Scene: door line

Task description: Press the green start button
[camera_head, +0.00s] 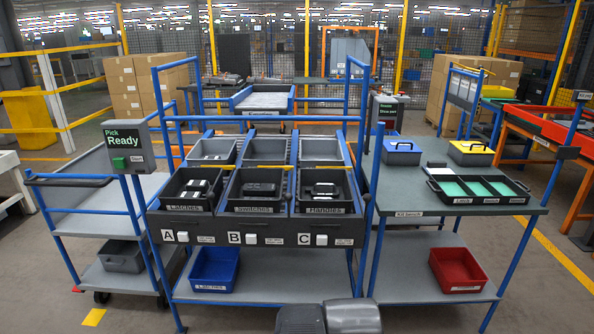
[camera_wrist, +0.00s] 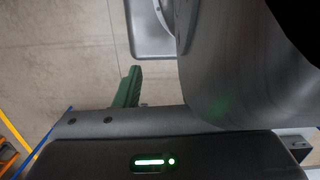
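The green start button (camera_head: 119,163) is on a grey box (camera_head: 129,146) on a post at the left of the rack. The box's screen reads "Pick Ready", and a small "Start" label sits right of the button. My gripper (camera_wrist: 128,88) shows only in part in the wrist view, as a dark body with a green light and a green finger-like piece. Its fingertips are not clearly seen, so I cannot tell open from shut. The button is not visible in the wrist view. Grey rounded parts of my arm show at the bottom of the head view, well right of the button.
A blue-framed rack holds bins labelled Latches (camera_head: 185,208), Switches (camera_head: 262,209) and Handles (camera_head: 322,210). A grey cart (camera_head: 85,217) stands left of the button post. A kit bench (camera_head: 401,201) with a black tray is at the right. Floor shows in front of the cart.

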